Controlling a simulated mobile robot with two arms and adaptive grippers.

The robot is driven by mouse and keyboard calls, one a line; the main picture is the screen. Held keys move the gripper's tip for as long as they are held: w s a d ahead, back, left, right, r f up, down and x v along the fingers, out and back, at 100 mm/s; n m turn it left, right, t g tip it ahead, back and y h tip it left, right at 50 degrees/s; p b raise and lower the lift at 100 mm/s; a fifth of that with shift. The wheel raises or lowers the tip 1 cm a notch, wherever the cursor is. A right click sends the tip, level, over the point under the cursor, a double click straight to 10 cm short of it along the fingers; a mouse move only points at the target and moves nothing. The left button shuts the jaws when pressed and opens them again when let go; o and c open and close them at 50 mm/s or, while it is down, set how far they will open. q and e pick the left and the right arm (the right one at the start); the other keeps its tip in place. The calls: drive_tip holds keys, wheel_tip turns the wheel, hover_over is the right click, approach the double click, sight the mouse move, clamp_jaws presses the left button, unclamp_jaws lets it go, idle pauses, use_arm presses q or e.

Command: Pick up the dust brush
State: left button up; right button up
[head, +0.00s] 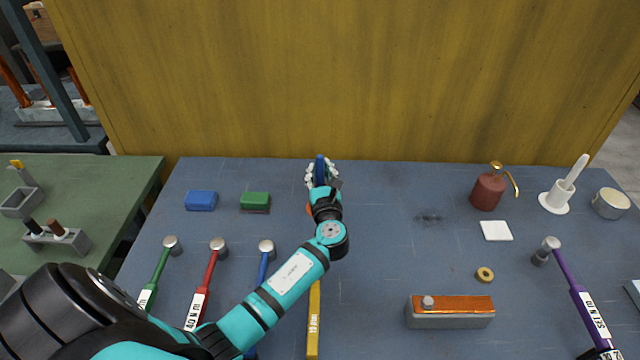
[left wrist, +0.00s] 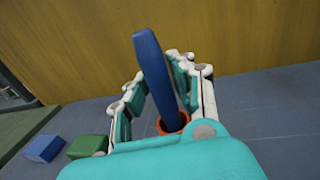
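What I take for the dust brush shows as a thick blue handle (left wrist: 158,75), standing tilted in an orange cup or ring (left wrist: 172,124) in the left wrist view. Its bristles are not visible. In the head view the handle's top (head: 320,168) shows at the back middle of the table, with a bit of the orange part (head: 309,209) beside my wrist. My left gripper (head: 322,174) is there, its fingers on both sides of the handle. In the left wrist view the fingers (left wrist: 160,85) stand apart, with a gap on the left side of the handle. My right gripper is not in view.
A blue block (head: 201,201) and a green block (head: 255,201) lie left of the gripper. A red bottle (head: 488,190), a white tile (head: 496,231) and an orange-topped block (head: 450,312) are to the right. A wooden wall (head: 340,80) rises behind.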

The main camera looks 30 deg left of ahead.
use_arm(q)
clamp_jaws()
idle(0.5)
